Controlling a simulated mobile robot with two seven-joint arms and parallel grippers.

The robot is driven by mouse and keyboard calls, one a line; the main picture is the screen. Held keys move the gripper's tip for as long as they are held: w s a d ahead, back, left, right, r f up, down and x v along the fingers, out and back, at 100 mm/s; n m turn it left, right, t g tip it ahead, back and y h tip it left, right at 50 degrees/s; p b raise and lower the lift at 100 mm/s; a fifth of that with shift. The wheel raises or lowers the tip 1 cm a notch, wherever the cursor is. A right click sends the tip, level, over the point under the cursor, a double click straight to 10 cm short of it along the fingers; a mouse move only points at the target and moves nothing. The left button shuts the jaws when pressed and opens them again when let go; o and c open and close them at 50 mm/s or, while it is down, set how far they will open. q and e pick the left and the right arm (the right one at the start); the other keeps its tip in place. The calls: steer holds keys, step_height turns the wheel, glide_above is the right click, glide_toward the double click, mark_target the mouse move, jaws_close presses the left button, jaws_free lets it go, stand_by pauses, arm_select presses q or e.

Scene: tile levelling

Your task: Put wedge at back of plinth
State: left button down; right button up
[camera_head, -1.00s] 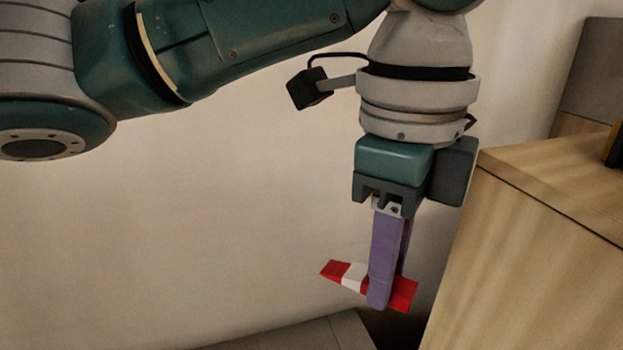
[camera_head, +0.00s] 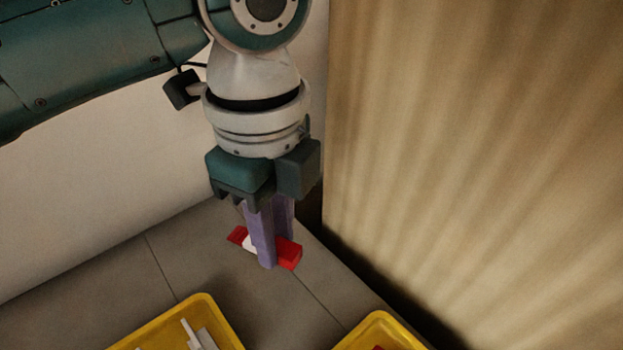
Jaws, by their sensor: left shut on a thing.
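The wedge (camera_head: 289,254) is red with a white band. My left gripper (camera_head: 268,262) is shut on it, with purple fingers pointing down and crossing its middle. The wedge's narrow red end points left and its thicker red end points right. It is held over a grey tiled surface; I cannot tell the exact gap beneath it. No plinth can be made out for certain in this view. My right gripper is not in view.
A yellow tray (camera_head: 219,328) with white pieces stands at the bottom left on the grey surface (camera_head: 120,275). A second yellow tray (camera_head: 371,326), holding something red, is at the bottom edge. A large wooden side (camera_head: 470,150) fills the right.

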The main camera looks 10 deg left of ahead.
mark_target(279, 260)
arm_select(q)
step_height(279, 260, down, 4)
steer(key=shift+f+b, duration=0.1)
steer(key=shift+b, duration=0.65)
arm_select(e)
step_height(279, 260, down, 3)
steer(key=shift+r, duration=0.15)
arm_select(q)
step_height(279, 260, down, 4)
steer(key=b, duration=0.2)
steer(key=shift+f+b, duration=0.15)
steer(key=shift+b, duration=0.25)
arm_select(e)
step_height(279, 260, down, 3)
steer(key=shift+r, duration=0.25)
arm_select(q)
steer(key=c, duration=1.2)
jaws_free()
steer(key=shift+f, duration=0.1)
steer(key=o, duration=0.5)
